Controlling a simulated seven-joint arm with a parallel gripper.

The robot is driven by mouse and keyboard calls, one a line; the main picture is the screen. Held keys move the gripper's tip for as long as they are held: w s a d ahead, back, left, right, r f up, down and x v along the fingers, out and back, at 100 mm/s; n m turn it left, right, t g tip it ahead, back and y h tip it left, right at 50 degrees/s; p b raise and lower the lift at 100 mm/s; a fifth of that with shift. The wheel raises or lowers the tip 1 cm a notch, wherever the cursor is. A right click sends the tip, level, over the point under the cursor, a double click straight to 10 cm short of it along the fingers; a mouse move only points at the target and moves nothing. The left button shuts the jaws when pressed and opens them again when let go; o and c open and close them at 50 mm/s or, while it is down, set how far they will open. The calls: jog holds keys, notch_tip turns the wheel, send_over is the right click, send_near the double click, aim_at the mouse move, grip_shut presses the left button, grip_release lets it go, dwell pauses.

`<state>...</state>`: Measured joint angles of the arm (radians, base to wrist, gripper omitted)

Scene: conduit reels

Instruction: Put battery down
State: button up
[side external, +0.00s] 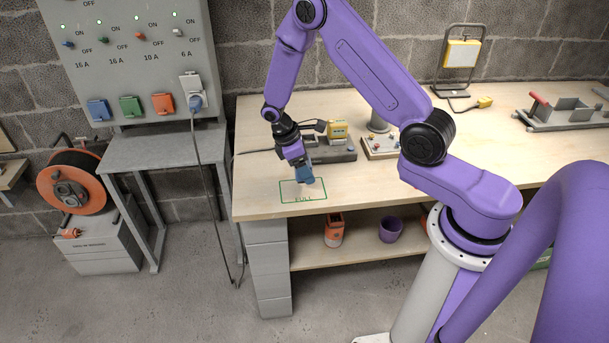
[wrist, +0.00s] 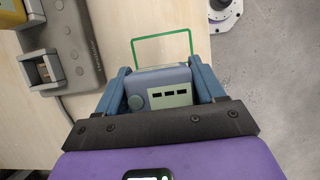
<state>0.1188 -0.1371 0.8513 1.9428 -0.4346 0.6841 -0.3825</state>
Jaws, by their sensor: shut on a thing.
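My gripper (wrist: 163,84) is shut on a blue-grey battery (wrist: 165,96), with a blue finger on either side of it. The battery's pale panel with dark contact slots faces the wrist camera. In the side view my gripper (side external: 303,173) points down at the front left of the workbench. There the fingers hide most of the battery. A green outlined rectangle marked FULL (side external: 303,202) lies on the bench just below and in front of the gripper. It also shows beyond the battery in the wrist view (wrist: 160,37). I cannot tell whether the battery touches the bench.
The bench's front edge (side external: 350,208) is close to the rectangle. The rectangle's inside looks clear.

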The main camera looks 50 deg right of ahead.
jog(key=shift+w+f, duration=0.2)
jog(key=shift+f, duration=1.5)
jog(key=o, duration=1)
jog(key=shift+f, duration=0.15)
